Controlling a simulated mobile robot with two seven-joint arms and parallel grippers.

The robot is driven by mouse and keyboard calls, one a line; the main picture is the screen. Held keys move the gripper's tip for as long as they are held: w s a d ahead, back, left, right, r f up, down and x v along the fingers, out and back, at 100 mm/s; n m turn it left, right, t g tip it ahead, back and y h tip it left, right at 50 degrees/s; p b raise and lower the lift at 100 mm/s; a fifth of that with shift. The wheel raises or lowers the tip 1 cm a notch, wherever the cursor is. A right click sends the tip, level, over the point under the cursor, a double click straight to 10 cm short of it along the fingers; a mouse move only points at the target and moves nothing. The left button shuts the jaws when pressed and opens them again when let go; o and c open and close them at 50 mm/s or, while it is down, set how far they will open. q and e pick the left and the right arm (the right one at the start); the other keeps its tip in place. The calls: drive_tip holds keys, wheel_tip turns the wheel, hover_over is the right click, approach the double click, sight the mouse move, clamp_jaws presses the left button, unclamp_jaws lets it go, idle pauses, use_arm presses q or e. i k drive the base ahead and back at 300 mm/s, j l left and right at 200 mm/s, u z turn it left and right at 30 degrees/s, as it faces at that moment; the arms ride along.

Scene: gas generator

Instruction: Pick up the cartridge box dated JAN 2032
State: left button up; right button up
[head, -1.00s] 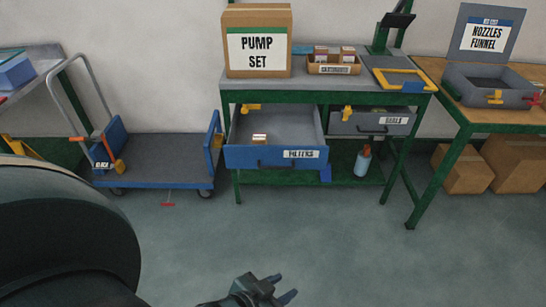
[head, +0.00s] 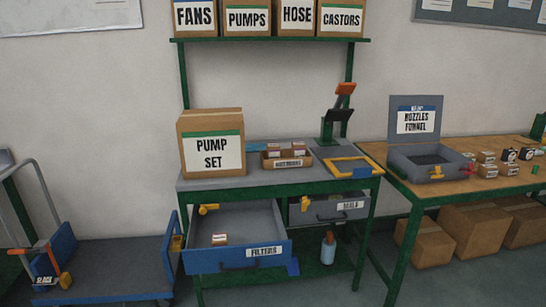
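Several small boxes with white and reddish-brown faces (head: 280,150) stand in an open cardboard tray (head: 289,163) on the green-framed workbench, right of the PUMP SET box. The tray's label is too small to read surely. Another small pale box (head: 219,239) with a reddish-brown top lies inside the open blue FILTERS drawer (head: 237,256) below. No date can be read on any box at this distance. Neither of my grippers is in view.
The PUMP SET box (head: 212,145) stands at the bench's left end. A yellow frame (head: 349,165) and a dark stand (head: 335,120) are on the right. The SEALS drawer (head: 328,208) is beside FILTERS. A blue cart (head: 105,268) stands left; a wooden table (head: 462,187) right.

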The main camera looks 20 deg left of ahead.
sight(273, 149)
drive_tip(key=i+l+u, duration=0.15)
drive_tip(key=i+l, duration=0.15)
drive_tip(key=i, duration=0.2)
drive_tip(key=i+l+u, duration=0.15)
drive_tip(key=i+l, duration=0.25)
